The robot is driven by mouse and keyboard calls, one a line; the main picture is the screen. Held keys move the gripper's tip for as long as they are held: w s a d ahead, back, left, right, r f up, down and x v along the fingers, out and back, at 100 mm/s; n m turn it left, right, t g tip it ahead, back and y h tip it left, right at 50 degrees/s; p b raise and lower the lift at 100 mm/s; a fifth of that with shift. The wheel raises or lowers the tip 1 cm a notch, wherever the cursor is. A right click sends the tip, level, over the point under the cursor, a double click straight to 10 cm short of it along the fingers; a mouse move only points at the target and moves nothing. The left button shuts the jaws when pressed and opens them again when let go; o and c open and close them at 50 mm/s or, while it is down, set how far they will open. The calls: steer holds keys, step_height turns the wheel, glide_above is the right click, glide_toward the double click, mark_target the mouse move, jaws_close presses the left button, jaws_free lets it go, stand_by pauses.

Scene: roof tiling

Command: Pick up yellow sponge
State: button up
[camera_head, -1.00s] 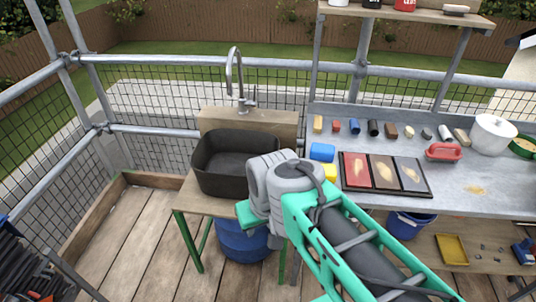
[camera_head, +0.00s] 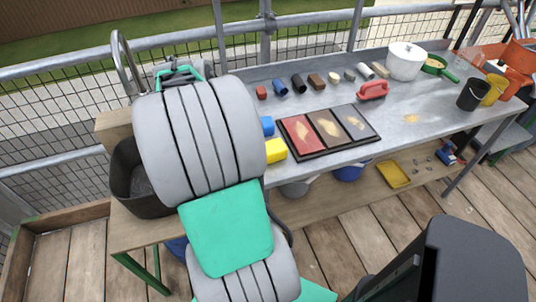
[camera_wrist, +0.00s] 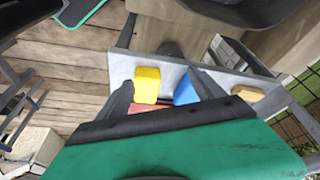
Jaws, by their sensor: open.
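The yellow sponge (camera_head: 276,150) lies on the grey worktop (camera_head: 410,105) near its left end, just left of the panel with red, brown and grey samples (camera_head: 327,129). A blue block (camera_head: 267,126) lies right behind it. In the wrist view the yellow sponge (camera_wrist: 147,84) shows beyond and between the two dark fingers of my gripper (camera_wrist: 160,82), closer to the left finger. The blue block (camera_wrist: 185,90) shows near the right finger. In the head view my arm hides most of the gripper.
A dark basin (camera_head: 140,185) with a tap (camera_head: 125,60) stands left of the worktop. Several small blocks line the worktop's back, with a red-handled tool (camera_head: 373,90) and a white pot (camera_head: 405,62). A lower shelf holds a yellow tray (camera_head: 393,174). Metal railings run behind.

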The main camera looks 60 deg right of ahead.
mark_target(270, 147)
steer(key=shift+o, duration=0.2)
steer(key=s+d+f+m, duration=0.1)
steer(key=s+d, duration=0.1)
steer(key=s+d+m, duration=0.1)
steer(key=s, duration=0.1)
steer(key=s+d+f+m+g, duration=0.1)
steer(key=s+d+m, duration=0.1)
steer(key=shift+d+f, duration=0.3)
steer(key=shift+d, duration=0.05)
steer(key=x, duration=0.7)
steer(key=shift+s+a+f+p, duration=0.1)
steer(key=shift+s+f+p, duration=0.05)
steer(key=shift+s+p, duration=0.15)
steer(key=shift+c, duration=0.3)
steer(key=c, duration=1.4)
